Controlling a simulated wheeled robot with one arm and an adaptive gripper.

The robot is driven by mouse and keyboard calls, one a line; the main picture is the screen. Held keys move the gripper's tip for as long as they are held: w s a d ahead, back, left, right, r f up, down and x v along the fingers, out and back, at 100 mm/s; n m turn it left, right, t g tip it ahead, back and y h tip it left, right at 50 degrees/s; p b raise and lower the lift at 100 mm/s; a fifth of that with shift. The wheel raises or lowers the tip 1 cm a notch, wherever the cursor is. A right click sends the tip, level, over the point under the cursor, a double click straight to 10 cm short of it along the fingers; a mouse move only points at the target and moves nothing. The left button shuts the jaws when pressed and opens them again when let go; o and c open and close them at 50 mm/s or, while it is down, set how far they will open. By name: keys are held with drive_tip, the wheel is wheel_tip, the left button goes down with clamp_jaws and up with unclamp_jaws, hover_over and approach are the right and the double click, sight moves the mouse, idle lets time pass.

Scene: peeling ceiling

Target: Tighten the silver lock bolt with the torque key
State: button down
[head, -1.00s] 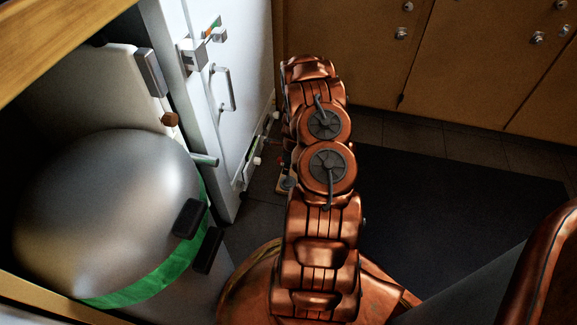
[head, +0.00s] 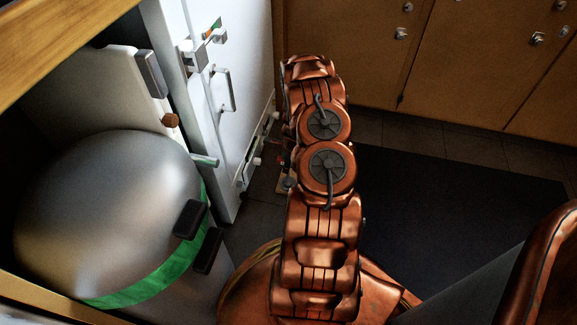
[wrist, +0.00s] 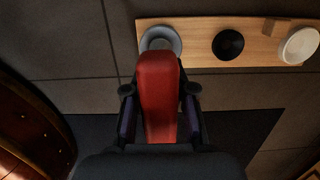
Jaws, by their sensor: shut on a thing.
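The torque key (wrist: 158,75) is a red bar that fills the middle of the wrist view. My gripper (wrist: 160,93) is shut on it, with a dark finger on each side. The silver lock bolt (wrist: 160,32) is a round grey head at the left end of a wooden board (wrist: 198,47). The far end of the key overlaps the lower part of the bolt in the picture. I cannot tell whether they touch or whether the key is seated. In the head view my arm hides the gripper and key; only a small bit of the board's area shows beside it.
On the same board are a black round head (wrist: 228,44) and a white one (wrist: 299,45). In the head view a white door (head: 215,120) with a handle and a large metal dome (head: 105,215) with a green band stand left. A dark mat (head: 450,215) lies right.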

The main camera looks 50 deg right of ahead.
drive_tip(key=shift+w+r+p, duration=0.1)
drive_tip(key=shift+r+p, duration=1.15)
drive_tip(key=shift+r, duration=1.25)
